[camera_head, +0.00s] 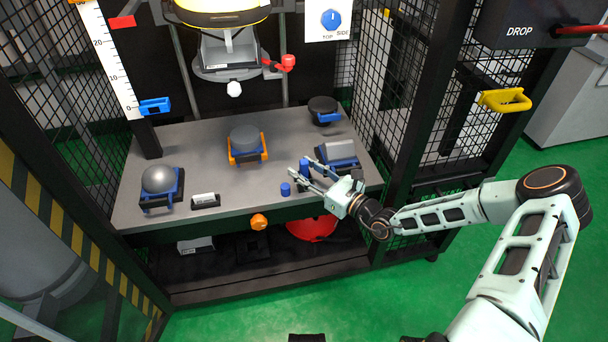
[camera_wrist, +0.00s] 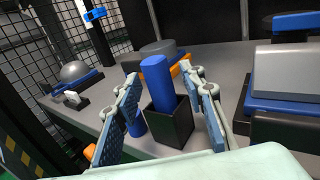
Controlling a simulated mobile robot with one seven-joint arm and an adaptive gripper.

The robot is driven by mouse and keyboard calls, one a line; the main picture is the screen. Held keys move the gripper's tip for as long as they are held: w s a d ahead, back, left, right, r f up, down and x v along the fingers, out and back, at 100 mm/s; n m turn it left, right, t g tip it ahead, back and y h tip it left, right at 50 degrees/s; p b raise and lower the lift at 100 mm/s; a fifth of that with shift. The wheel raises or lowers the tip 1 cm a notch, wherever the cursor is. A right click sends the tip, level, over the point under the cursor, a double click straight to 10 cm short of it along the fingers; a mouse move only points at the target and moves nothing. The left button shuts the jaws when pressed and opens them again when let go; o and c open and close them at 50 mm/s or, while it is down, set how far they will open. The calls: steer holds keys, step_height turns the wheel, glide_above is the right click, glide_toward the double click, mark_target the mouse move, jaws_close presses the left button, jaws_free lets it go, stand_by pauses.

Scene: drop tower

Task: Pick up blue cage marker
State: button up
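A tall blue cylinder, which looks like the blue cage marker, stands in a small black square holder (camera_wrist: 168,122) in the wrist view (camera_wrist: 156,80). In the head view the blue marker (camera_head: 305,168) shows at my gripper's fingers, near the front right of the grey table. My gripper (camera_wrist: 165,90) is open, with one finger on each side of the marker and visible gaps to it. A shorter blue cylinder (camera_head: 285,189) stands to the left; in the wrist view it is partly hidden behind the left finger (camera_wrist: 137,124).
A blue cradle with a grey block (camera_head: 337,153) stands close right of my gripper. A grey disc in an orange-and-blue cradle (camera_head: 244,140) and a grey dome (camera_head: 160,179) stand further left. Mesh cage walls and a dark post flank the table (camera_head: 215,180).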

jaws_close()
steer(key=shift+r, duration=0.15)
